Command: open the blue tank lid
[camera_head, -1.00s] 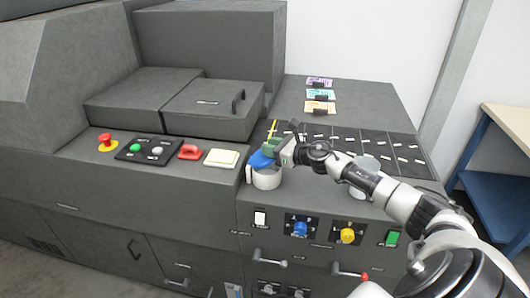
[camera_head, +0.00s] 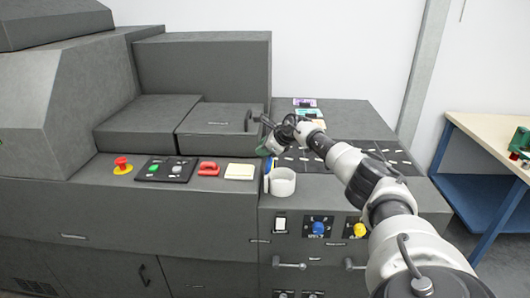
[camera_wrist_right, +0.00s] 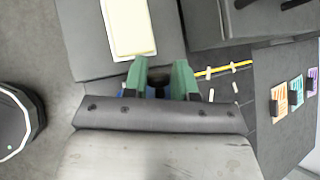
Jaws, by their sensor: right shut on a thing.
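The tank is a short white cylinder (camera_head: 283,183) on the machine's front ledge in the head view, and its open rim shows. The blue lid (camera_head: 267,174) shows as a thin, steep strip at the tank's left side, tilted up off the opening. My right gripper (camera_head: 268,147) is above and left of the tank, its green fingers shut on a part of the lid that is mostly hidden. In the wrist view the fingers (camera_wrist_right: 160,80) close around a small dark piece, with slivers of blue (camera_wrist_right: 122,92) beside them. My left gripper is not in view.
Left of the tank are a cream pad (camera_head: 239,172), a red handle (camera_head: 208,168) and a red emergency button (camera_head: 122,163). A raised grey cover (camera_head: 215,120) stands behind. Blue (camera_head: 318,228) and yellow (camera_head: 360,230) knobs are on the front panel below. A blue-framed bench (camera_head: 470,195) is at right.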

